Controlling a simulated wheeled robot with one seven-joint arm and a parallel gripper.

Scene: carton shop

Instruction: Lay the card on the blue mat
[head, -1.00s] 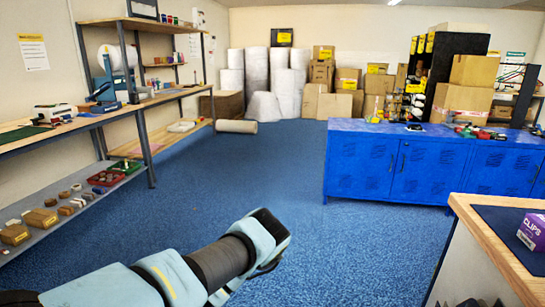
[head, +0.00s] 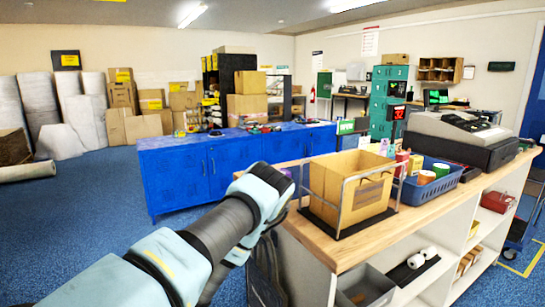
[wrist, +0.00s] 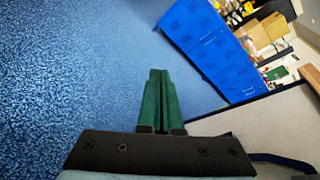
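My gripper (wrist: 160,76) shows in the wrist view. Its two green fingers lie close together, and no object shows between them. It hangs over blue carpet, apart from any surface. In the head view my arm reaches up from the bottom left, and its end hides part of the counter's near corner; the fingers do not show there. I cannot make out the card in either current view. I cannot make out a blue mat on the counter either.
A wood-topped counter (head: 318,250) holds a carton (head: 335,190) in a wire frame, a blue basket (head: 440,184) and a cash register (head: 465,130). A blue cabinet (head: 180,178) stands behind, with small goods on top. Blue carpet (head: 75,220) is clear at left.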

